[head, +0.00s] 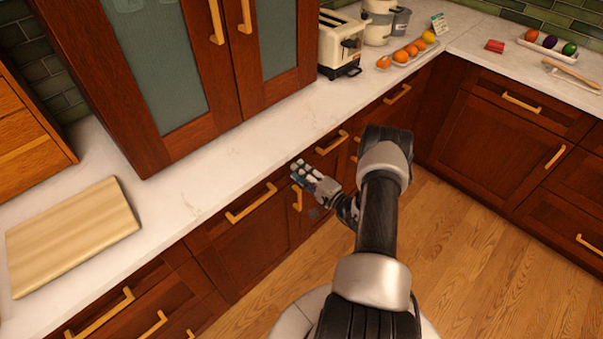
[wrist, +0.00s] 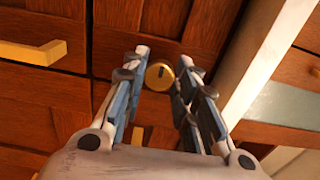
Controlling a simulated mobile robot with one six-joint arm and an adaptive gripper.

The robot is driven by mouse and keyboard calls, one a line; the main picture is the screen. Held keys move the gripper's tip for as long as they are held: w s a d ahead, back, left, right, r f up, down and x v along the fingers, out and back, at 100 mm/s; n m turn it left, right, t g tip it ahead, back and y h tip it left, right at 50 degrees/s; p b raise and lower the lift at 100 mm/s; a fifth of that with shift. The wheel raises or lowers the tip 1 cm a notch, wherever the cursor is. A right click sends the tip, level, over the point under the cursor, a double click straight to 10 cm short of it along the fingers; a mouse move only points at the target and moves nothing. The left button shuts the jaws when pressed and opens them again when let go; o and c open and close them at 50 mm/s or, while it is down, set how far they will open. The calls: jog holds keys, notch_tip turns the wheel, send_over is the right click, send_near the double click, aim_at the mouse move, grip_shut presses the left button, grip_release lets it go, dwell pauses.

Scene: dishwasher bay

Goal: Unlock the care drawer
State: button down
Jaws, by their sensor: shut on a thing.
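My gripper (wrist: 164,72) faces a wooden drawer front (wrist: 145,15) in the wrist view. Its fingers are closed in on both sides of a small round brass piece (wrist: 160,76) with a dark slot, which looks like a lock or key head; I cannot tell which. A little brass also shows by the right fingertip. In the head view my gripper (head: 305,174) is at the cabinet fronts just below the counter edge, and the brass piece is hidden there. I cannot tell from the fronts which one is the care drawer.
Bar handles stand out nearby, one at left in the wrist view (wrist: 35,55) and one left of my gripper (head: 251,203). The white counter (head: 225,160) overhangs the fronts. A toaster (head: 341,43) and a cutting board (head: 72,235) sit on it. The wooden floor (head: 480,260) at right is clear.

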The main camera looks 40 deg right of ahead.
dwell(0.4)
jog(key=c, duration=1.3)
grip_release()
jog(key=s, duration=0.8)
jog(key=s+d, duration=0.1)
jog(key=s, duration=0.3)
jog(key=shift+a, duration=0.1)
